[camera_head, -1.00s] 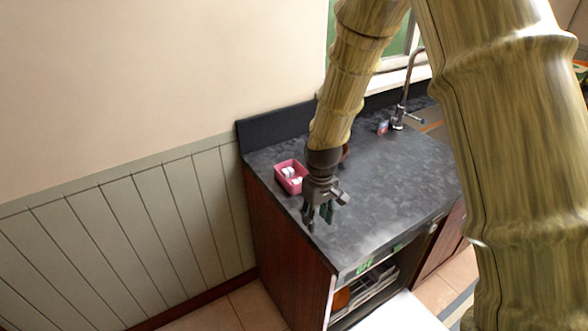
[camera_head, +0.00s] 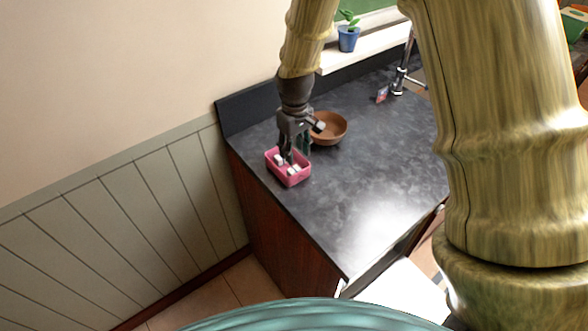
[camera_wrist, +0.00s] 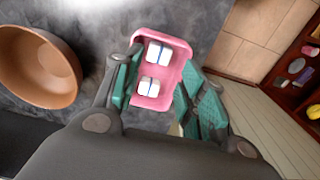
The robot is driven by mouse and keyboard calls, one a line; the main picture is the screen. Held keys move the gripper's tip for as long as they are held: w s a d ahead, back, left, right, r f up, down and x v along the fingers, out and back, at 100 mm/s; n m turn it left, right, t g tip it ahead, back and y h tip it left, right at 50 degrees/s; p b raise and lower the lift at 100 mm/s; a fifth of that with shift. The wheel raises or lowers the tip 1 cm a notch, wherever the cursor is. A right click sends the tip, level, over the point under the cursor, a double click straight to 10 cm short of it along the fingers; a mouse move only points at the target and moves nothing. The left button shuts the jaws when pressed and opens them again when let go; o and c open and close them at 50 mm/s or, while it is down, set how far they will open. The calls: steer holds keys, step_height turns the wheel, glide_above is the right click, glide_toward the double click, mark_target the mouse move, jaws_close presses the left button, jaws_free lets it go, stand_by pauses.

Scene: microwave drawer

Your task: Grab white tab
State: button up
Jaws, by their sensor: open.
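A pink box (camera_head: 294,181) stands near the left edge of the dark countertop, with small white tabs (camera_head: 293,171) inside. In the wrist view the pink box (camera_wrist: 143,101) lies between my fingers. It shows white tabs with blue sides in two clusters, an upper one (camera_wrist: 156,53) and a lower one (camera_wrist: 149,87). My gripper (camera_head: 288,157) points down over the box, its teal-padded fingers open around the tabs in the wrist view. No tab is held. The exact height of the fingertips over the tabs cannot be told.
A brown bowl (camera_head: 329,128) sits just behind and right of the box. A faucet (camera_head: 401,72) and a small packet (camera_head: 382,94) are at the back right. A potted plant (camera_head: 348,35) stands on the sill. The counter's front middle is clear.

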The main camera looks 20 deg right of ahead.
mark_target(292, 167)
steer(key=w+f, duration=0.2)
steer(key=f, duration=0.1)
steer(key=shift+f, duration=0.1)
steer(key=shift+s+a+p, duration=0.1)
steer(key=shift+s+p, duration=0.45)
steer(key=shift+p, duration=0.1)
steer(key=shift+f, duration=0.35)
steer(key=shift+w+a+f+p, duration=0.1)
steer(key=shift+w+f+p, duration=0.1)
steer(key=shift+f+p, duration=0.25)
steer(key=shift+w+f+p, duration=0.15)
steer(key=shift+f+p, duration=0.2)
steer(key=shift+f, duration=0.55)
steer(key=shift+s+f+p, duration=0.2)
steer(key=shift+f+p, duration=0.15)
steer(key=shift+f, duration=0.1)
steer(key=shift+w+f, duration=0.15)
steer(key=shift+f, duration=0.2)
steer(key=c, duration=0.4)
